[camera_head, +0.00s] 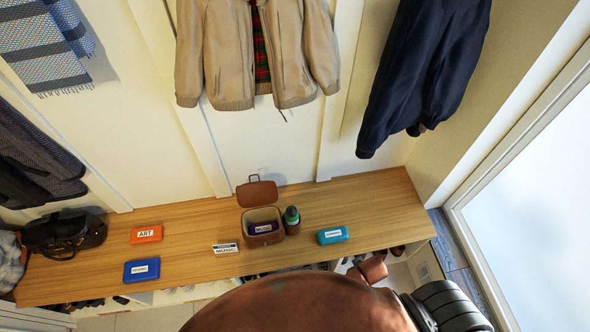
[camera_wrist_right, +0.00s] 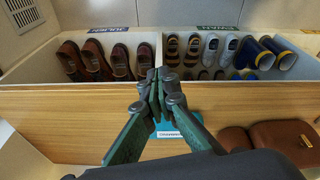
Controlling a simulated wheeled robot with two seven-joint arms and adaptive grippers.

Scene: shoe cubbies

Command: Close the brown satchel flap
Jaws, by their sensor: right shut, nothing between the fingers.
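The brown satchel (camera_head: 262,238) stands on the wooden bench in the head view. Its flap (camera_head: 257,194) is open, raised at the back toward the wall, with a thin handle on top. A purple labelled item (camera_head: 263,228) lies inside it. In the right wrist view, brown leather-like shapes (camera_wrist_right: 285,142) at the lower right look like part of the satchel, cut off by the frame and my arm. My right gripper (camera_wrist_right: 158,82) is shut and empty in the right wrist view, above the bench and left of those shapes. My left gripper is not in view.
On the bench (camera_head: 190,232), a dark bottle (camera_head: 292,216) stands right beside the satchel. A teal case (camera_head: 332,235) lies further right; orange (camera_head: 146,234) and blue (camera_head: 141,270) cases lie left. Shoes (camera_wrist_right: 95,58) fill compartments below the bench edge. Jackets (camera_head: 255,55) hang above.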

